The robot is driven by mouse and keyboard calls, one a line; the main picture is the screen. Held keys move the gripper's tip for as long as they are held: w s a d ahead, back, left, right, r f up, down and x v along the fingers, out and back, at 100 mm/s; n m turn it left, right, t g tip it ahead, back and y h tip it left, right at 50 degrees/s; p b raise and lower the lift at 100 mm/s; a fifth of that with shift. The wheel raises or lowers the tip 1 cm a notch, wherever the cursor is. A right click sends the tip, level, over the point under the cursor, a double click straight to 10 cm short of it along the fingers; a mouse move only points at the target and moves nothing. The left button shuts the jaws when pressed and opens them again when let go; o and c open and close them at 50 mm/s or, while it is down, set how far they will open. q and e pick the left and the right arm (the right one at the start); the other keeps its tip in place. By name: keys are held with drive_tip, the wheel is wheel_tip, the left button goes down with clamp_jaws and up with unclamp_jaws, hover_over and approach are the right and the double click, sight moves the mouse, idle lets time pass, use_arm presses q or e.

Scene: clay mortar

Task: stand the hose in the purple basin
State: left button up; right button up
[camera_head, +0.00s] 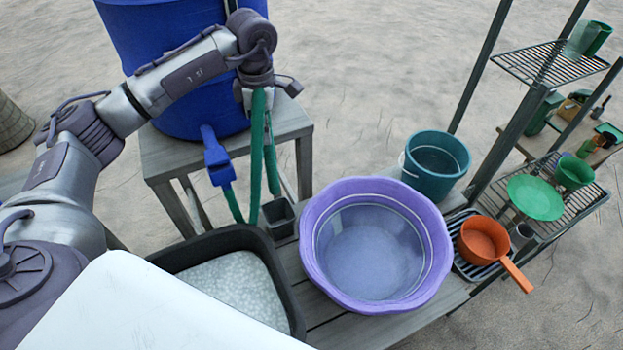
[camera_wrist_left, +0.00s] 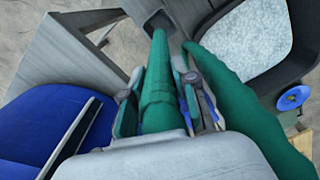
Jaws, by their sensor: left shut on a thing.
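The green hose (camera_head: 256,160) hangs from my left gripper (camera_head: 257,98), beside the blue barrel. My left gripper is shut on the hose, which runs between the fingers in the left wrist view (camera_wrist_left: 158,95). Another stretch of green hose hangs alongside, and a piece leads up to the blue tap (camera_head: 216,158). The hose's lower end is near a small dark square pot (camera_head: 280,219); I cannot tell if it is inside. The purple basin (camera_head: 437,262) stands on the bench to the right of the hose, apart from it. My right gripper is not in view.
A black tray (camera_head: 222,243) of pale grains is left of the basin. A teal bucket (camera_head: 432,178) stands behind it, and an orange pan (camera_head: 482,243) to its right. A metal rack (camera_head: 548,64) with green items rises at right. The blue barrel (camera_head: 180,60) stands on a stool.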

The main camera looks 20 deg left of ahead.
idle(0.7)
use_arm(q)
drive_tip(key=s+d+f+t+h+p, duration=0.1)
drive_tip(key=s+d+f+h+p, duration=0.25)
drive_tip(key=s+h, duration=0.2)
drive_tip(key=b+x, duration=0.3)
drive_tip(key=x, duration=0.3)
drive_tip(key=b+x, duration=0.4)
drive_tip(key=x, duration=0.3)
drive_tip(key=b+x, duration=0.4)
drive_tip(key=x, duration=0.3)
drive_tip(key=shift+w, duration=0.4)
drive_tip(key=o, duration=1.1)
